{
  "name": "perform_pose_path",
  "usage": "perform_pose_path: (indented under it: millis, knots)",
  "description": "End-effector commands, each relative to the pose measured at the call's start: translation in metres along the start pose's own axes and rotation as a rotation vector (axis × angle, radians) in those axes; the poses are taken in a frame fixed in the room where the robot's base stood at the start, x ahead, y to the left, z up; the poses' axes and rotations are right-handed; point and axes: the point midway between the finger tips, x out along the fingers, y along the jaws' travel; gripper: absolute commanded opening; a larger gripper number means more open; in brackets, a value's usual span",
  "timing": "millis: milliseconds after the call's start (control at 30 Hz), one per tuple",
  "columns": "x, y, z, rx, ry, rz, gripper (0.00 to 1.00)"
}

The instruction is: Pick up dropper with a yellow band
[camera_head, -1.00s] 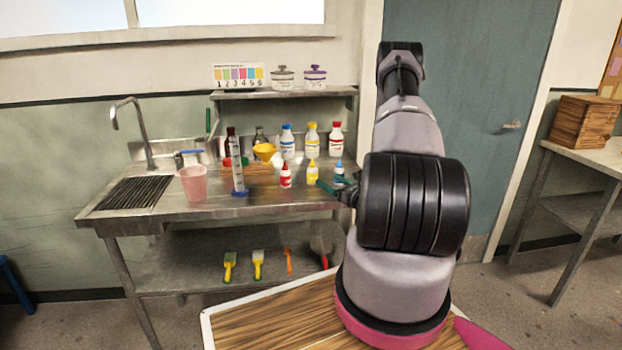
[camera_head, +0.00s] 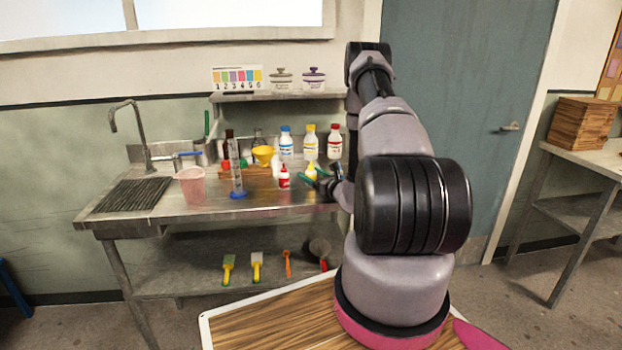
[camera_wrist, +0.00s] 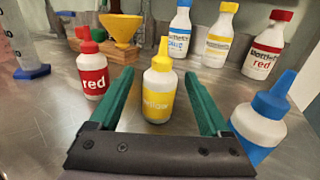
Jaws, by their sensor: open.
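The dropper with a yellow band (camera_wrist: 158,92) stands upright on the metal counter in the wrist view, with a yellow cap. In the head view this dropper (camera_head: 310,171) is small and partly hidden by my gripper. My gripper (camera_wrist: 160,95) is open, its two green fingers spread on either side of the dropper, which stands between them. Whether the fingers touch it cannot be told, but gaps show on both sides. My gripper also shows in the head view (camera_head: 308,178), low over the counter.
A red-band dropper (camera_wrist: 92,72) stands just left of my left finger. A blue-band dropper (camera_wrist: 262,122) stands close by my right finger. Larger blue (camera_wrist: 178,32), yellow (camera_wrist: 219,38) and red (camera_wrist: 266,48) bottles stand behind. A yellow funnel (camera_wrist: 122,30) is behind left.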

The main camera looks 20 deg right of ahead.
Motion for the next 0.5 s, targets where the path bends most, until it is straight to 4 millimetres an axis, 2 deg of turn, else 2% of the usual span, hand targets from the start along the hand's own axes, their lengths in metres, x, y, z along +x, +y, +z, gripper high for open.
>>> perform_pose_path:
  millis: [33, 233, 500]
  knots:
    - [-0.0002, 0.0000, -0.0001, 0.000, 0.000, 0.000, 0.77]
    - [-0.0003, -0.0001, 0.0000, 0.000, 0.000, 0.000, 0.01]
    - [-0.0004, -0.0001, 0.0008, 0.000, 0.000, 0.000, 0.00]
